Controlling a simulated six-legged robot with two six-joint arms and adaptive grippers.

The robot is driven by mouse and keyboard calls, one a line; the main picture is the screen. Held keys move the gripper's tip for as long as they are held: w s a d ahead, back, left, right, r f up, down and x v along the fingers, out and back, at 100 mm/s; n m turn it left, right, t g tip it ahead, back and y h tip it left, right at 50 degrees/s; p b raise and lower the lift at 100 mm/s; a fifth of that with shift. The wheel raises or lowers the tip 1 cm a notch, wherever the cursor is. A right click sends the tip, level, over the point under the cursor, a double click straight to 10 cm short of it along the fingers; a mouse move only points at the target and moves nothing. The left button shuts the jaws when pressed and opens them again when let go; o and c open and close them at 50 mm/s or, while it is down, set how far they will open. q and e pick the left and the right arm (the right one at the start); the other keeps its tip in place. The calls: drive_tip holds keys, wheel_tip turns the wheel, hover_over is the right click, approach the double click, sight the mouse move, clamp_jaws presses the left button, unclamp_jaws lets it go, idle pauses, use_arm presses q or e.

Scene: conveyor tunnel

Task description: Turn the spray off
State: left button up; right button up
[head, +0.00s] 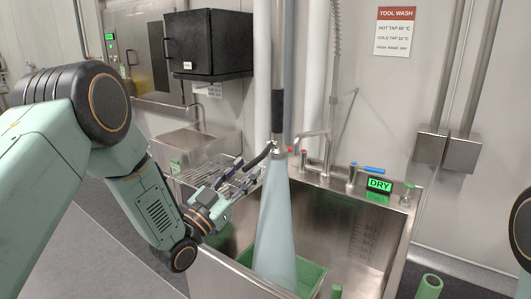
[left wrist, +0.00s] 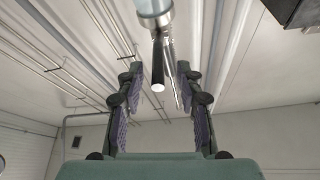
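The spray head (head: 278,142) hangs on a vertical pipe over the metal sink (head: 350,225). A pale blue-green cone of spray (head: 274,225) runs from it down into the sink. Its black lever (head: 258,156) sticks out to the left. My left gripper (head: 242,172) is open and empty, with its fingertips close to the lever. In the left wrist view the lever (left wrist: 158,66) and a thin metal rod lie between the spread fingers (left wrist: 160,88), apart from both. The spray head (left wrist: 154,14) shows at the top there. My right gripper is out of view.
A green crate (head: 311,277) sits in the sink under the spray. A wire rack (head: 205,175) lies left of the sink.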

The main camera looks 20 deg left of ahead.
sight(260, 155)
use_arm(q)
drive_tip(key=x, duration=0.6)
drive_tip(key=shift+w+d+f, duration=0.1)
drive_tip(key=shift+w, duration=0.2)
drive_tip(key=shift+d+r, duration=0.2)
drive_tip(key=shift+r, duration=0.2)
drive_tip(key=shift+w+f, duration=0.15)
drive_tip(key=shift+f, duration=0.1)
drive_tip(key=c, duration=0.4)
drive_tip(key=shift+r, duration=0.15)
clamp_jaws()
